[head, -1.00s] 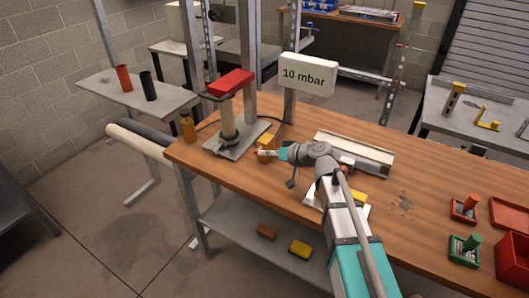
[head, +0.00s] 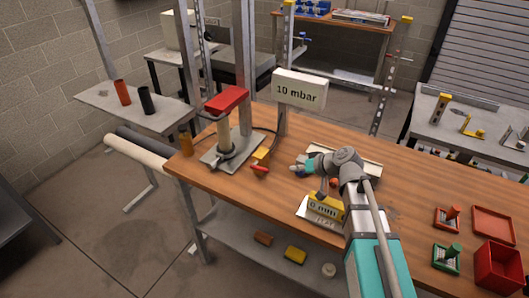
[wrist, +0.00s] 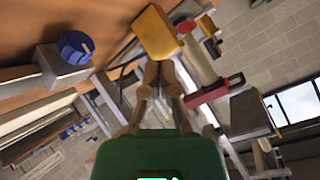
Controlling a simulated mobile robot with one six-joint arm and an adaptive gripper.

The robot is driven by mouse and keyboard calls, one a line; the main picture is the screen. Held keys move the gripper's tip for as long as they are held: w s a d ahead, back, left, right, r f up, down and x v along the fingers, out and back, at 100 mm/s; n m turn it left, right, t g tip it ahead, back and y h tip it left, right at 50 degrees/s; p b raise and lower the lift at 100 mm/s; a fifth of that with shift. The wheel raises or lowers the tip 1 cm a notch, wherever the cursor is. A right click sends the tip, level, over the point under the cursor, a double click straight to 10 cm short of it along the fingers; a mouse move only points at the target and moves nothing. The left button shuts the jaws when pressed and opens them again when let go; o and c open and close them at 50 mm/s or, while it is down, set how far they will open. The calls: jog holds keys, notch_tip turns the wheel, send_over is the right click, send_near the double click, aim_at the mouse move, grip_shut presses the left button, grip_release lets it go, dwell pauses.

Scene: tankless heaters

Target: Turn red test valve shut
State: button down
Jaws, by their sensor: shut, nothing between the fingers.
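The red test valve shows as a short red lever (head: 260,169) on a small brass-yellow block (head: 261,156), at the foot of the pump stand on the wooden bench. In the wrist view the yellow block (wrist: 155,33) is just beyond my fingertips, with a small red part (wrist: 185,27) at its edge. My gripper (head: 294,169) is to the right of the lever with a visible gap. In the wrist view my fingers (wrist: 158,72) are together and empty. The lever's exact angle to the block is hard to tell.
A pump with a red top (head: 227,101) stands behind the valve. A "10 mbar" sign (head: 299,89) rises behind the bench. A blue knob (wrist: 75,46) is left of my fingers in the wrist view. A yellow "0 mm" gauge (head: 326,206) lies near my arm. Red trays (head: 493,224) are at right.

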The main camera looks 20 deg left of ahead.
aim_at(259, 167)
jog(key=s+d+r+m+h+p, duration=0.35)
jog(key=d+p, duration=0.25)
jog(key=d, duration=0.6)
jog(key=s+d+r+m+g+h+p, duration=0.15)
jog(key=d+r+h+p, duration=0.35)
jog(key=d, duration=0.7)
jog(key=s+d+r+m+h+p, duration=0.2)
jog(key=s+d+m+h+p, duration=0.15)
jog(key=d+p, duration=0.6)
jog(key=w+a+n+y+b, duration=0.2)
jog(key=w+a+n, duration=0.25)
jog(key=a, duration=0.45)
jog(key=w+a+n+y+b, duration=0.1)
jog(key=w+a+n+y, duration=0.15)
jog(key=w+a, duration=0.4)
jog(key=s+a+r+n+g+y, duration=0.1)
jog(key=a+n, duration=0.7)
jog(key=a, duration=1.7)
jog(key=shift+s+r+n+y+b, duration=0.15)
jog(key=shift+r+n+y+b, duration=0.2)
jog(key=shift+r+y, duration=0.15)
jog(key=shift+a+f, duration=0.1)
jog(key=shift+f, duration=0.1)
